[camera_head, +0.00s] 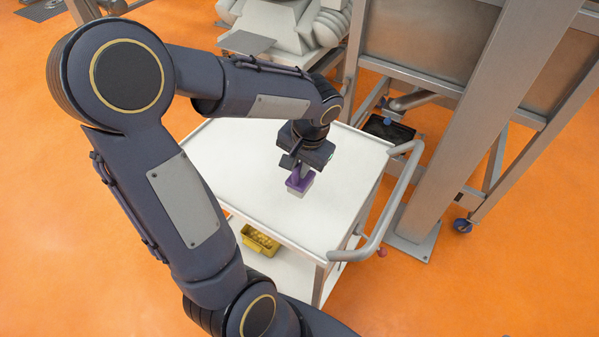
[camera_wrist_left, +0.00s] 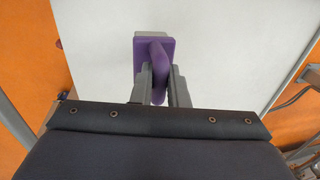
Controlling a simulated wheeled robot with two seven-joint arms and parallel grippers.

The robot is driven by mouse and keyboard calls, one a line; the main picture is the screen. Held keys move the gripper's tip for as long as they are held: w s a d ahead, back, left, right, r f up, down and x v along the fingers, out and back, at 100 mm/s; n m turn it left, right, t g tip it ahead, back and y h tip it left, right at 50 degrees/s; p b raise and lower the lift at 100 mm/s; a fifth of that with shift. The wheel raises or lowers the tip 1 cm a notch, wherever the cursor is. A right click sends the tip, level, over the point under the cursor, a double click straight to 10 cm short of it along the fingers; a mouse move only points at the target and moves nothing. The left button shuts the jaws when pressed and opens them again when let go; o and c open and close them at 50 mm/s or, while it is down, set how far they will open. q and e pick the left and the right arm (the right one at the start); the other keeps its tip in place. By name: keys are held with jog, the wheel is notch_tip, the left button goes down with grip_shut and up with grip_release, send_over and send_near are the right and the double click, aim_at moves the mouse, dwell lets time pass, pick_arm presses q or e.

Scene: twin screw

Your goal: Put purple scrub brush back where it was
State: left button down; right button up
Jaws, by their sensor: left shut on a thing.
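The purple scrub brush (camera_head: 299,182) has a purple handle and top over a pale base. It is at the white top of a cart (camera_head: 245,190), below my left gripper (camera_head: 300,166). In the left wrist view, the brush (camera_wrist_left: 147,50) shows its purple block and handle between the two grey fingers of my left gripper (camera_wrist_left: 158,85). The fingers are shut on the handle. I cannot tell whether the base touches the cart top. My right gripper is not in view.
The cart has a curved grey handle (camera_head: 391,205) at its right. A yellow bin (camera_head: 260,241) with contents sits on the lower shelf. A metal frame (camera_head: 480,130) stands close at the right. Most of the cart top around the brush is bare.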

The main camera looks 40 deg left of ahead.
pick_arm(q)
jog(key=shift+w+a+f, duration=0.35)
jog(key=shift+w+f, duration=0.05)
jog(key=shift+f, duration=0.25)
jog(key=f, duration=0.3)
jog(key=shift+w+a+f, duration=0.1)
jog(key=shift+w+a, duration=0.2)
jog(key=shift+f, duration=0.4)
jog(key=shift+f, duration=0.1)
jog(key=shift+f+b, duration=0.15)
jog(key=shift+b, duration=0.25)
jog(key=c, duration=1.4)
grip_release()
